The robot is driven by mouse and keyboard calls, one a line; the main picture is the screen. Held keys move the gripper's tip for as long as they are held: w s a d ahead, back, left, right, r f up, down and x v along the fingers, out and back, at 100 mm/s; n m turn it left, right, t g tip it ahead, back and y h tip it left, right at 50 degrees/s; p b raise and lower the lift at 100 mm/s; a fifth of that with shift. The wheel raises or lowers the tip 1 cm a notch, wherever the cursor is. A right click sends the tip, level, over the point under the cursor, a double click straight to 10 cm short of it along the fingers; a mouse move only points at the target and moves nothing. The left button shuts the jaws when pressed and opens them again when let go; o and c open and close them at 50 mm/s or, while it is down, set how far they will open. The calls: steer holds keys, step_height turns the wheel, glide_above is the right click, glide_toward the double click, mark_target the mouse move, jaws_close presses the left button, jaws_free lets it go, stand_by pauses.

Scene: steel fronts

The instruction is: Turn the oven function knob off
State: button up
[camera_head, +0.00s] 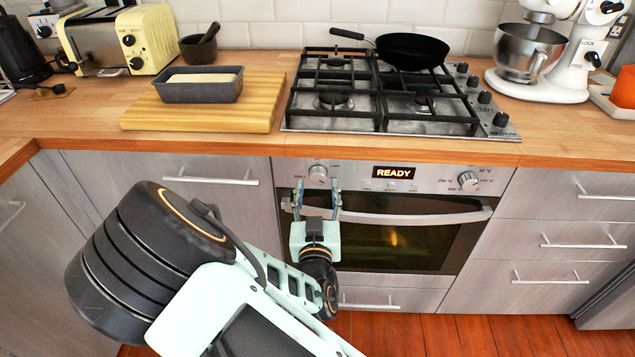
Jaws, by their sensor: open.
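The oven (400,243) is built in under the counter, with a steel control panel across its top. The left knob (318,172), with small labels around it including what looks like "LAMP", appears to be the function knob. Its exact pointer setting is too small to read. My gripper (318,186) is open in front of the panel, its two fingers pointing up, one on each side just below the left knob. I cannot tell whether they touch it. The panel display (394,172) reads "READY", and a warm glow shows behind the oven glass.
The right knob (468,181) has temperature marks. The oven handle (420,217) runs across below the panel, close to my gripper. Above are the gas hob (333,122), a black pan (412,50), a cutting board (190,118) with a loaf tin (200,93), and a mixer (535,85).

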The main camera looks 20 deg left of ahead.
mark_target(318, 180)
steer(key=shift+x, duration=1.5)
steer(key=shift+c, duration=0.3)
steer(key=c, duration=1.1)
